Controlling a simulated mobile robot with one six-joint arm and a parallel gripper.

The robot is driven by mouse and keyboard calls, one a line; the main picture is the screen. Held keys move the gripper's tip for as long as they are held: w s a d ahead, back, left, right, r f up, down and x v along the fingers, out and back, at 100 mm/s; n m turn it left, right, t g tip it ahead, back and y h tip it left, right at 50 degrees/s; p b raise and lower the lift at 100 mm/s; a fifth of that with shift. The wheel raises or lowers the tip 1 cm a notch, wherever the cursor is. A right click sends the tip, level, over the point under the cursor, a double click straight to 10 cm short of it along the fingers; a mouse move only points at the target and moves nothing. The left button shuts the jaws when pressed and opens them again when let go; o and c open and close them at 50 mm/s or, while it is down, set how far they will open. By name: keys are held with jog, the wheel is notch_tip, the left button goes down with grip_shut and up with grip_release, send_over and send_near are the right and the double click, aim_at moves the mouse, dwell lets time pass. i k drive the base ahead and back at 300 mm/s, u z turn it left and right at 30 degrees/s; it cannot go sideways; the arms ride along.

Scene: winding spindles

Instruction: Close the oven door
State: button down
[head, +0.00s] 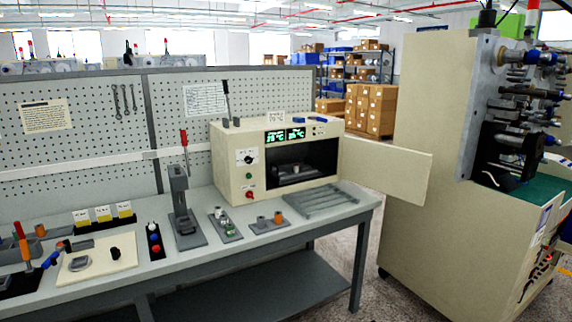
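The oven (229,168) is a cream box on the right end of the grey workbench, with a green lit display and a dark open chamber. Its door (385,170) is a flat cream panel hinged at the oven's right side. The door stands wide open and sticks out to the right past the bench end, with a gap between it and the large machine. Something grey lies inside the chamber. My gripper is not in this view.
A grey rack (308,202) lies on the bench in front of the oven. Small fixtures and an upright press (185,215) stand to its left. A large cream machine (440,130) with spindles stands at the right. Floor shows between bench and machine.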

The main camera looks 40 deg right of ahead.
aim_at(403, 173)
jog(key=u, duration=1.15)
jog(key=k, duration=0.15)
jog(key=z, duration=3)
jog(key=k, duration=0.2)
jog(key=z, duration=1.65)
jog(key=i, duration=1.15)
jog(key=z, duration=0.05)
